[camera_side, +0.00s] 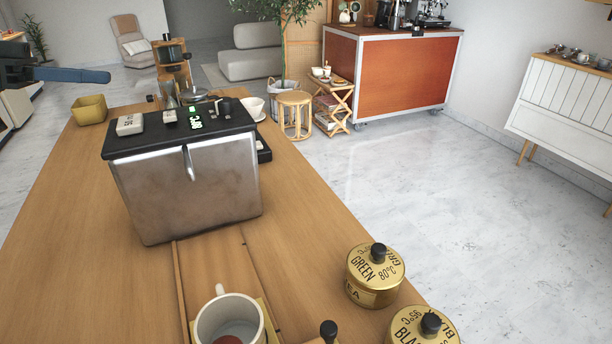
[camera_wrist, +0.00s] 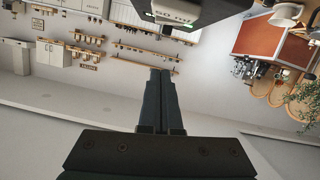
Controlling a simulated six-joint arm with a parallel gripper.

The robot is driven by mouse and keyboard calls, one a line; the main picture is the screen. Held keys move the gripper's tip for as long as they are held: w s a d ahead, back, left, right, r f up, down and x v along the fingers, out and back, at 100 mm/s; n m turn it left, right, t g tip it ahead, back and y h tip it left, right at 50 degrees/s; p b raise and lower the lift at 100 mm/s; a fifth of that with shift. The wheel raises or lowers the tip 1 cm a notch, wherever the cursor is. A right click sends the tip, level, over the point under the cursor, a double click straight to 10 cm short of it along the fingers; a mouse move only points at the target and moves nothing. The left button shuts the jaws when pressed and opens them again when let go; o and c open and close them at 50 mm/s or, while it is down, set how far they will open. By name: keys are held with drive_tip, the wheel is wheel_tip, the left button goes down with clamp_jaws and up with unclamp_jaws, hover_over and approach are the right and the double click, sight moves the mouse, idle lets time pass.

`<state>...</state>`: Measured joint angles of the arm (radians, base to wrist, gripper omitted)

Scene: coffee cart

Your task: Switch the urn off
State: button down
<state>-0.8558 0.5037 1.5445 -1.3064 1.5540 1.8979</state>
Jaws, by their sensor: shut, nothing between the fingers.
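My gripper (camera_side: 104,77) is at the far left of the side view, above the counter's back end, apart from the urn. Its dark fingers are shut and empty in the wrist view (camera_wrist: 160,74). A dark panel with a lit display (camera_wrist: 172,17) shows at that view's top edge.
The wooden counter (camera_side: 85,240) holds a yellow bin (camera_side: 89,110) behind the urn. A white mug (camera_side: 230,318) and gold tea tins (camera_side: 375,276) stand in front. A white cup (camera_side: 252,106) stands behind the urn's right side. The counter's left part is clear.

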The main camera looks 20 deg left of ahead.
hover_over(157, 127)
drive_tip(key=a, duration=0.1)
drive_tip(key=shift+f, duration=0.85)
drive_tip(key=f, duration=0.3)
drive_tip(key=shift+w+d, duration=0.15)
drive_tip(key=shift+d, duration=0.15)
drive_tip(key=shift+f, duration=0.6)
drive_tip(key=shift+d, duration=0.1)
